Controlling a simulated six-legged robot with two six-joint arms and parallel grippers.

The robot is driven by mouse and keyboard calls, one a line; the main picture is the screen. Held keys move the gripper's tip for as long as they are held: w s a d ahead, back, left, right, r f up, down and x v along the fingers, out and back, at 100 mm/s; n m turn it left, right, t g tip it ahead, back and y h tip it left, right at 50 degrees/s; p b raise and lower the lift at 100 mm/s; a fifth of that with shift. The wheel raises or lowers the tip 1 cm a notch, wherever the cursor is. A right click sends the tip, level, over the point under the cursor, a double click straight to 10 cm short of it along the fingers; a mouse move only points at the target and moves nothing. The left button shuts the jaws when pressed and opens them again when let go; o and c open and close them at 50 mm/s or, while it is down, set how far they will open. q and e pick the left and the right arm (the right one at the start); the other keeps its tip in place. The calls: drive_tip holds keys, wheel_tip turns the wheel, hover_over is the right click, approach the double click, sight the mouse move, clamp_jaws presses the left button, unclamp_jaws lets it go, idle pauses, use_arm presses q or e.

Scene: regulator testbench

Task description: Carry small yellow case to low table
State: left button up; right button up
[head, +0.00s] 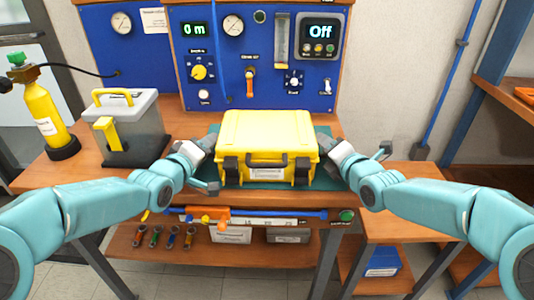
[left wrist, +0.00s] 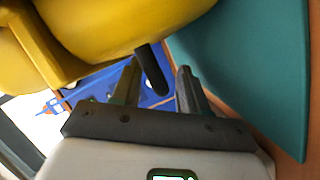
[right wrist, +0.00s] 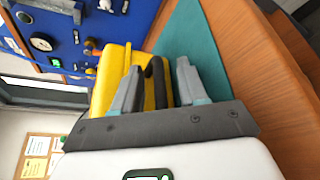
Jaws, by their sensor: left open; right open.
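The small yellow case (head: 266,132) sits upright on a teal mat (head: 327,178) on the wooden bench, with black latches and a front handle. My left gripper (head: 212,160) is open at its left side. In the left wrist view, a black side handle (left wrist: 152,72) of the case (left wrist: 125,22) reaches between the open fingers (left wrist: 158,88). My right gripper (head: 330,156) is open at its right side. In the right wrist view, the other black side handle (right wrist: 156,82) lies between the open fingers (right wrist: 158,88). The low table (head: 400,230) stands right of the bench, its top clear.
A grey toolbox with a yellow handle (head: 140,125) and a yellow gas bottle (head: 46,115) stand on the bench's left. A blue gauge panel (head: 262,85) rises behind the case. A blue bin (head: 383,261) sits under the low table. An orange-brown shelf (head: 505,100) is at far right.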

use_arm(q)
clamp_jaws()
use_arm(e)
clamp_jaws()
idle(1.1)
use_arm(q)
drive_tip(key=shift+w+r, duration=0.1)
drive_tip(key=shift+r, duration=0.2)
use_arm(e)
drive_tip(key=shift+r, duration=0.2)
